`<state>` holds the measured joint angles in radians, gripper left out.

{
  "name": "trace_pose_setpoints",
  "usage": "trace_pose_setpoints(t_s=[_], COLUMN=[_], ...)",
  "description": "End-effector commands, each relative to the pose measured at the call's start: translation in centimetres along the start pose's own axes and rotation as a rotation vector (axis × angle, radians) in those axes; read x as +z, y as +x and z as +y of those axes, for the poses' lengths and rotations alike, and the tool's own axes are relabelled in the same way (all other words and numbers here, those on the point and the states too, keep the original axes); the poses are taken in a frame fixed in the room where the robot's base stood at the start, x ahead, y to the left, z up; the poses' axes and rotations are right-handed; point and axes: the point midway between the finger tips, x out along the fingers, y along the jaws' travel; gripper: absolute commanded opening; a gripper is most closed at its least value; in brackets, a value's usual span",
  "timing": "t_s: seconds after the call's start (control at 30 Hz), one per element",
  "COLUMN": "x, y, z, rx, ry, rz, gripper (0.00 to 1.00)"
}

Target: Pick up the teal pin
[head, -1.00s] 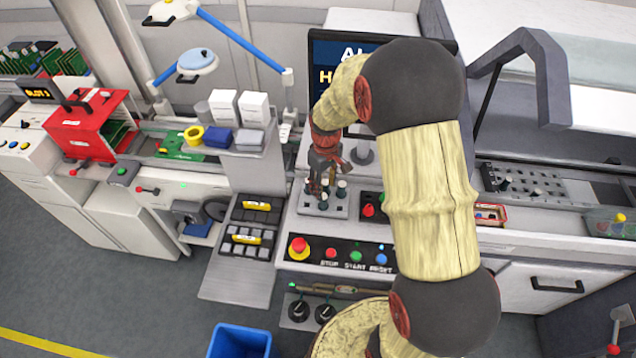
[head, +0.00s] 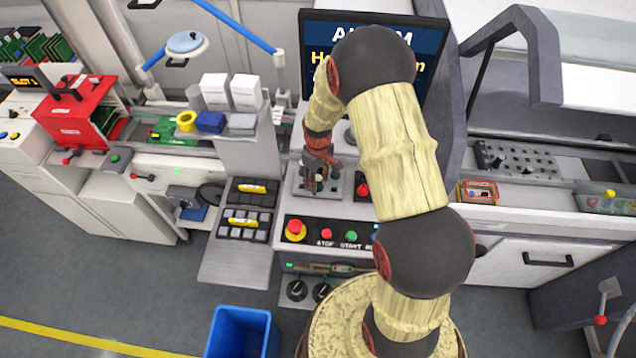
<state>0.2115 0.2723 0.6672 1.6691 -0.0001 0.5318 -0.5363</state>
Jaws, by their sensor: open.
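My gripper (head: 316,186) is open and points down over a small grey pin block (head: 338,194) on the console. Small pins stand upright in the block, and one light-topped pin (head: 335,173) shows just right of the fingers. The fingers hide part of the block and some of the pins. I cannot tell at this size which pin is the teal one, nor whether a pin stands between the fingers.
A red button (head: 362,190) sits right of the block. A control panel (head: 310,243) with a red emergency stop (head: 296,229) lies in front. A monitor (head: 350,50) stands behind. A blue bin (head: 240,330) is on the floor.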

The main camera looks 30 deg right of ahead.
Motion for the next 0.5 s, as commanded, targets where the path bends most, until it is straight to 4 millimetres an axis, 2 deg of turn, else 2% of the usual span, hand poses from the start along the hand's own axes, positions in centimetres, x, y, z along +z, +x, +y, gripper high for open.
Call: trace_pose_setpoints(t_s=[0.07, 0.5], x=[0.01, 0.04], y=[-0.02, -0.04], z=[0.0, -0.02], rx=[0.0, 0.0], ry=[0.0, 0.0], rz=[0.0, -0.001], gripper=[0.42, 0.17])
